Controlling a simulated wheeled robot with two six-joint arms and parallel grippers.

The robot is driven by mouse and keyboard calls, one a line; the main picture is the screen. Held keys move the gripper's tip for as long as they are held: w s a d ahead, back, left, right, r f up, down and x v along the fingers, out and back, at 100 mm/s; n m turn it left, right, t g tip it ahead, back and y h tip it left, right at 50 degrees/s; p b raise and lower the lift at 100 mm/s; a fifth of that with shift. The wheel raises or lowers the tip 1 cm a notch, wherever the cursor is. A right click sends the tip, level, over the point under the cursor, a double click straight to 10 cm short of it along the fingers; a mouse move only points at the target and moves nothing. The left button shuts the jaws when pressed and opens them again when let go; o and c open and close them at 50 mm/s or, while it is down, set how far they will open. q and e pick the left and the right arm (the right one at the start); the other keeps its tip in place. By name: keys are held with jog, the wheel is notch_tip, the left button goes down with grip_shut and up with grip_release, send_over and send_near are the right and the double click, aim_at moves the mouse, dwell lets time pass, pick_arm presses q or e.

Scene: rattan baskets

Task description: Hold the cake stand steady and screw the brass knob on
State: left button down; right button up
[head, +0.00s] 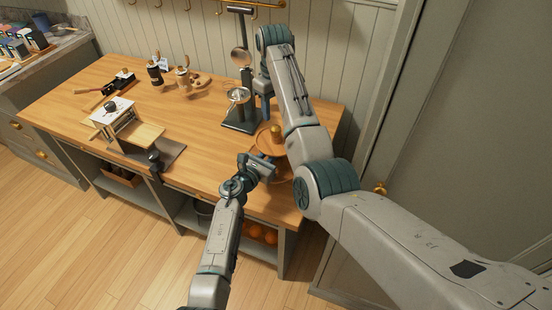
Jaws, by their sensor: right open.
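The cake stand stands at the right end of the wooden table, with a round wooden upper tier (262,146) and a lower tier partly hidden by my arms. The brass knob (277,134) shows as a small upright golden piece over the upper tier; I cannot tell how it is seated. My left gripper (262,165) is at the stand's near side, below the upper tier; its fingertips are too small and covered to tell whether it grips the stand. My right gripper (264,106) is open, pointing down behind and above the upper tier, apart from the knob.
A dark post stand (240,126) with round metal pans is close left of the cake stand. A white box-like device (113,111), dark cups and small tools occupy the table's left and back. The table (205,150) is bare in the middle. A cabinet door (450,140) is at right.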

aim_at(275, 127)
pick_arm(q)
jog(key=shift+f, duration=0.15)
pick_arm(e)
notch_tip(275, 127, down, 9)
jog(key=shift+s+r, duration=0.1)
jog(key=shift+r, duration=0.1)
dwell(0.6)
jog(key=c, duration=1)
jog(key=o, duration=1.2)
jog(key=shift+c, duration=0.2)
jog(key=shift+r, duration=0.15)
notch_tip(275, 127, up, 11)
jog(key=shift+a, duration=0.15)
